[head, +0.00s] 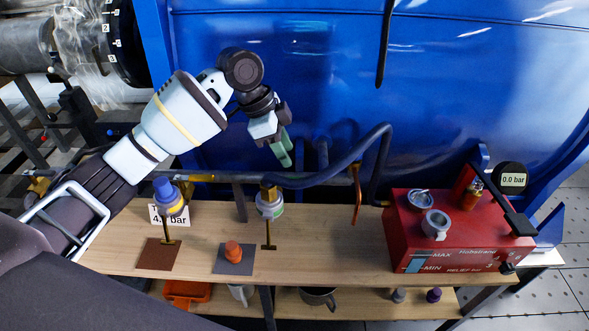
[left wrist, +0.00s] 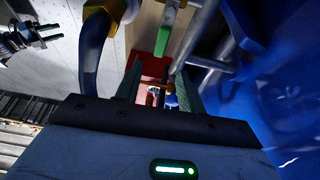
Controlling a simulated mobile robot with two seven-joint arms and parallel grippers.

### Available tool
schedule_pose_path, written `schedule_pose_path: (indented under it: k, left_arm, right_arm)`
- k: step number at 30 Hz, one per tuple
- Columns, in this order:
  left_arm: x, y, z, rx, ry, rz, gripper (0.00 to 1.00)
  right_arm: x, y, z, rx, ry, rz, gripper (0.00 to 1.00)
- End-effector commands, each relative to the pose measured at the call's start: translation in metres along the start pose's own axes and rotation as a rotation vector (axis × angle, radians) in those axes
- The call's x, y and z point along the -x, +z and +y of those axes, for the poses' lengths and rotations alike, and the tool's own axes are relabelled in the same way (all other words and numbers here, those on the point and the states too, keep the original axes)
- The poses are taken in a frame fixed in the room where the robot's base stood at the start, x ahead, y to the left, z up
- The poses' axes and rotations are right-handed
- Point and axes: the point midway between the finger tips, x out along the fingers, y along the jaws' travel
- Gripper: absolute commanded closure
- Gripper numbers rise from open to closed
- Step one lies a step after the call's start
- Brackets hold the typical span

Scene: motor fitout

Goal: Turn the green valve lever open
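A bright green lever (left wrist: 162,40) with a pale end shows at the top of the left wrist view, beside grey pipework. I cannot pick it out for sure in the head view, where my arm and gripper may hide it. My left gripper (head: 281,147) hangs in front of the blue tank, above the hose and pipe behind the bench. In the left wrist view its two grey-green fingers (left wrist: 158,88) stand apart with nothing held between them. The green lever lies beyond the fingertips, apart from them. My right gripper is not in view.
A dark hose (head: 350,150) runs along the back of the wooden bench (head: 330,240). An orange-brown lever (head: 356,192) hangs from it. A red pump box (head: 425,240) with a 0.0 bar gauge (head: 512,179) stands right. Two valve fittings, one blue-capped (head: 166,190), stand left and centre.

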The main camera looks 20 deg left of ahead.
Motion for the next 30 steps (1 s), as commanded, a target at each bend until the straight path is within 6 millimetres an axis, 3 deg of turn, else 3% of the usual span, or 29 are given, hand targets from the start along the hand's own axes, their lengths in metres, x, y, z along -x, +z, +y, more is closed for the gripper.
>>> schedule_pose_path:
  k: [16,29,30]
  left_arm:
    - [-0.068,0.000,0.001,0.000,0.002,0.000,0.61]
    - [-0.077,0.000,0.000,0.000,0.000,-0.001,0.61]
    - [-0.077,0.000,0.000,0.000,0.000,-0.001,0.66]
  right_arm:
    - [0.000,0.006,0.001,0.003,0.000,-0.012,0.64]
    - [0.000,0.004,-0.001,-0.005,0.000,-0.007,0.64]
    - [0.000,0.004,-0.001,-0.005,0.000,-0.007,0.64]
